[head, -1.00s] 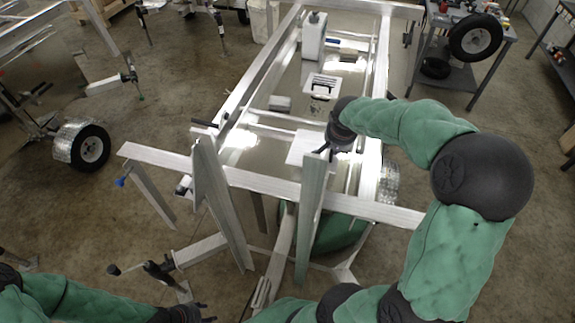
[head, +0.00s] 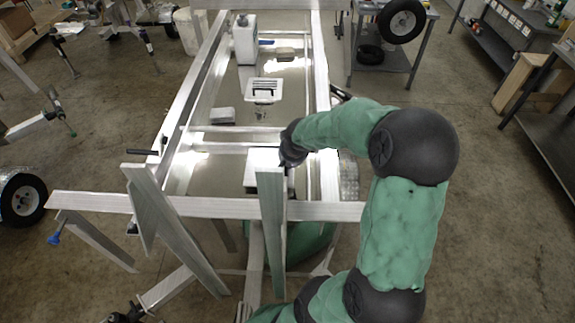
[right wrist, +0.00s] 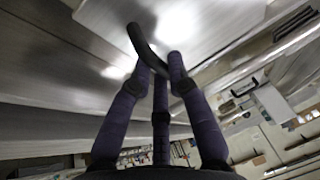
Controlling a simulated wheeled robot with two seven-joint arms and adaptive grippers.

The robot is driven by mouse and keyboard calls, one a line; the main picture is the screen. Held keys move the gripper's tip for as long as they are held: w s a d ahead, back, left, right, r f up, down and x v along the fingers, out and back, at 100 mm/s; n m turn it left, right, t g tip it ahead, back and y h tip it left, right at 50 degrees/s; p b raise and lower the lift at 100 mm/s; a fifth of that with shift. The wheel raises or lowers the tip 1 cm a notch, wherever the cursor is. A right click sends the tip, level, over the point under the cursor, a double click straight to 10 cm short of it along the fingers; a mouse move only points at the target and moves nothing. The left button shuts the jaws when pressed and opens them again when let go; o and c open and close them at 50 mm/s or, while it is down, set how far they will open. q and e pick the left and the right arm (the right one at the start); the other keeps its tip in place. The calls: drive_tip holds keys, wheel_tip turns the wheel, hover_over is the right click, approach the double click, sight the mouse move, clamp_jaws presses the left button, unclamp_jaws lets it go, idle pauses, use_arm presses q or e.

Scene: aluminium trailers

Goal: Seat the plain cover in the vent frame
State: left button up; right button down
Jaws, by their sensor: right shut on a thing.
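A pale flat panel, which looks like the plain cover (head: 262,157), shows beyond the front crossbar of the trailer, partly hidden by an aluminium upright. My right gripper (head: 288,158) is at its right side. In the right wrist view the fingers of my right gripper (right wrist: 160,65) are closed around a dark curved handle (right wrist: 143,42), with a bright pale surface right behind it. I cannot make out the vent frame for certain; the panel, the upright and my gripper cover that area. My left gripper is out of view.
A white slotted piece with a dark handle (head: 264,90) lies on the trailer floor, near a white jug (head: 246,40) and a small grey block (head: 222,115). Aluminium uprights (head: 272,225) and a long front crossbar (head: 200,206) stand close to my right arm.

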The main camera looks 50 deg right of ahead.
drive_tip(key=shift+s+f, duration=0.1)
drive_tip(key=shift+f, duration=0.85)
drive_tip(key=c, duration=1.6)
unclamp_jaws()
drive_tip(key=shift+f, duration=0.1)
drive_tip(key=o, duration=0.4)
